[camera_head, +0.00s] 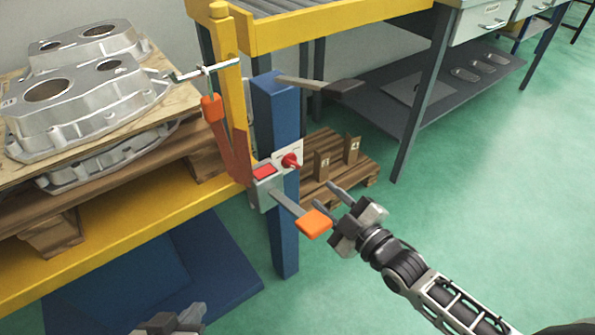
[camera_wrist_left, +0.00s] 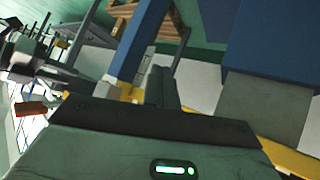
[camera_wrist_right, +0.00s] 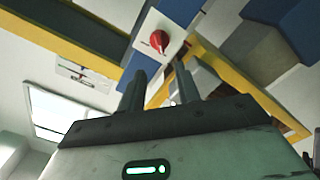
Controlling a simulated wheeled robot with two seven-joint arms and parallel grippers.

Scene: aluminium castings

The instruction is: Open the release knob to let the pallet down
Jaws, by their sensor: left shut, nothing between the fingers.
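The red release knob (camera_head: 291,160) sits on a white plate on the blue post (camera_head: 285,225). In the right wrist view the knob (camera_wrist_right: 159,41) shows ahead of my fingers. My right gripper (camera_head: 324,194) is open and empty, below and right of the knob, apart from it, near an orange-ended lever (camera_head: 313,222). My left gripper (camera_wrist_left: 161,68) is shut and empty; only part of it shows at the bottom of the head view. The wooden pallet (camera_head: 50,237) with aluminium castings (camera_head: 85,85) rests on the yellow lift (camera_head: 120,245).
A red pad (camera_head: 265,171) sits beside the knob. A red and yellow arm (camera_head: 230,140) with a clamp stands left of the post. Behind it are a roller table (camera_head: 330,30) and a low pallet with small boxes (camera_head: 352,147). The green floor at the right is clear.

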